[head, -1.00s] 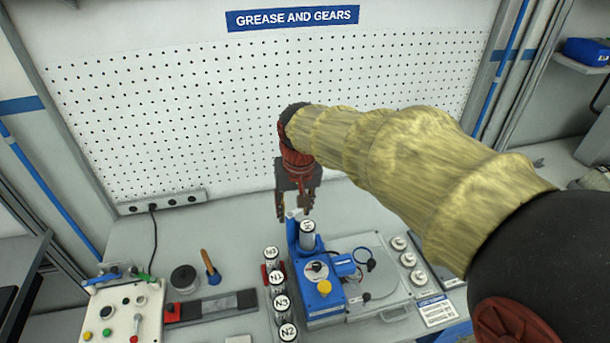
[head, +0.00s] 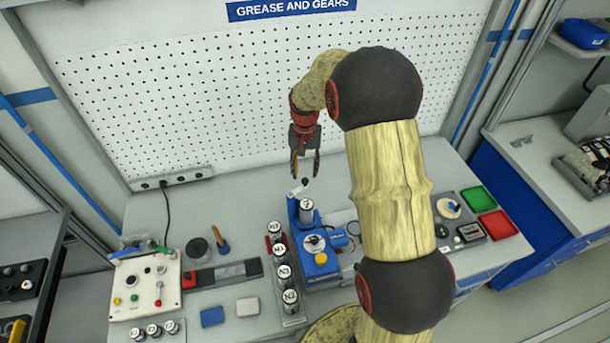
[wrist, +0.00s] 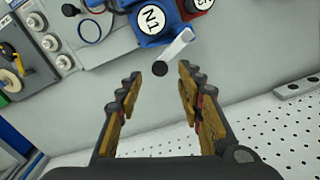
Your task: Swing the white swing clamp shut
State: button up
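The white swing clamp (head: 297,189) is a small white arm with a dark knob at its end, at the back of the blue fixture (head: 293,216). In the wrist view the clamp (wrist: 178,47) points out from the fixture, away from the white-topped canister (wrist: 152,19) labelled N1. That canister stands upright in the fixture, and the clamp is not over it. My gripper (head: 305,172) points down behind the fixture. In the wrist view my gripper (wrist: 160,76) is open and empty, with the clamp's knob just beyond and between its fingertips. I cannot tell any contact.
A rack of several labelled canisters (head: 283,270) stands left of the fixture. A control box (head: 147,285) is further left. Green (head: 477,199) and red (head: 497,224) trays lie at right. The pegboard wall (head: 220,110) rises behind; bare bench lies between.

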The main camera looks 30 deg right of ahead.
aim_at(305, 180)
jog(key=shift+f, duration=1.9)
jog(key=shift+c, duration=0.3)
grip_shut()
